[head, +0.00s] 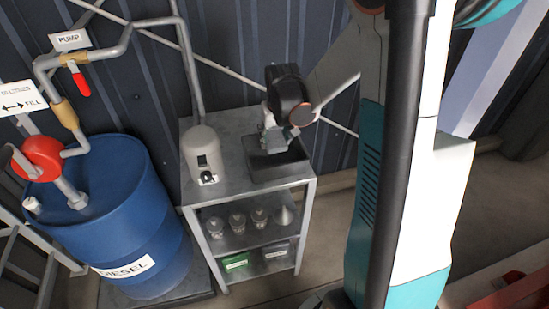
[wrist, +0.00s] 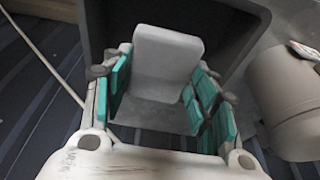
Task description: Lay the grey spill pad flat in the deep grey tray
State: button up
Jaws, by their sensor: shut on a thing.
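The deep grey tray (head: 282,167) stands on the top shelf of a metal rack. My gripper (head: 273,141) is over the tray, pointing down. In the wrist view the teal finger pads of my gripper (wrist: 161,85) are on both sides of the light grey spill pad (wrist: 168,55), shut on it. The pad looks bent, with one panel raised and another flatter part nearer the gripper. The dark walls of the tray (wrist: 236,35) show behind and beside the pad. I cannot tell whether the pad touches the tray floor.
A grey-white canister (head: 204,150) stands left of the tray on the rack top (head: 235,122). A blue diesel drum (head: 120,215) with a pump and pipes is further left. Lower shelves hold several fittings and small boxes. A corrugated wall is behind.

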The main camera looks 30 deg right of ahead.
aim_at(274, 160)
notch_tip(274, 160, down, 8)
jog(key=shift+f+b, duration=0.1)
jog(key=shift+b, duration=0.85)
jog(key=o, duration=1)
jog(key=shift+c, duration=0.2)
jog(key=p+v, duration=0.3)
jog(key=v, duration=0.9)
